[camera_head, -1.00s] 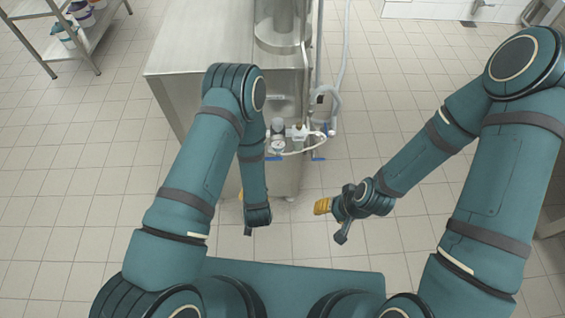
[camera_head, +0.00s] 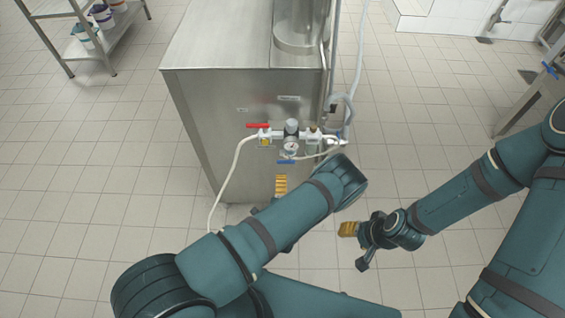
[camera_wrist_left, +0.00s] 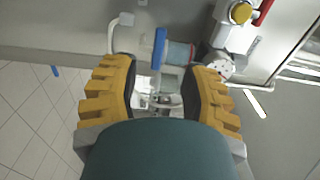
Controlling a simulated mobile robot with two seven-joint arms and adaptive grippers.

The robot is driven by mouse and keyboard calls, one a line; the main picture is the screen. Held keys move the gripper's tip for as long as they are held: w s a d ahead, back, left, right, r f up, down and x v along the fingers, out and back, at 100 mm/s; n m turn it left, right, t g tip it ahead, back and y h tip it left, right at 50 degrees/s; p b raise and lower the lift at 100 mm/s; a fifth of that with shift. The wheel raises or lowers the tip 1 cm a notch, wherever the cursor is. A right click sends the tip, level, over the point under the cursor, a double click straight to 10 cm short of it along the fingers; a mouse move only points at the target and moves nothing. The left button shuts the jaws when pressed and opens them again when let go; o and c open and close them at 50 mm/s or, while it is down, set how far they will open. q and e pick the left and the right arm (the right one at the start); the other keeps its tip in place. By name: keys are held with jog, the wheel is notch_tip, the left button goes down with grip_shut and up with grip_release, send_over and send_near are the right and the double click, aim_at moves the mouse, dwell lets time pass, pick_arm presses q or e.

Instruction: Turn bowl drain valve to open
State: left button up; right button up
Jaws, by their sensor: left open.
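A blue valve handle (camera_head: 287,161) hangs below the white pipe assembly on the machine's side. In the left wrist view the blue handle (camera_wrist_left: 160,48) stands upright just beyond the fingertips, near the middle of the gap. A red valve handle (camera_head: 257,125) lies about level at the assembly's left end. No label tells me which is the bowl drain valve. My left gripper (camera_head: 281,184) is just below the blue handle, its yellow fingers open and empty (camera_wrist_left: 163,80). My left forearm hides its base. My right gripper (camera_head: 348,229) is low on the right, away from the valves; its opening is unclear.
The steel machine (camera_head: 215,105) stands ahead. A pressure gauge (camera_head: 290,147) sits just above the blue handle. A pale hose (camera_head: 228,180) hangs from the left end, and a grey hose (camera_head: 352,108) runs up on the right.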

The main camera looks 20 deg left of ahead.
aim_at(282, 163)
pick_arm(q)
jog(key=b+x, duration=0.1)
jog(key=x, duration=0.8)
jog(key=shift+f, duration=0.1)
jog(key=shift+o, duration=0.3)
grip_shut()
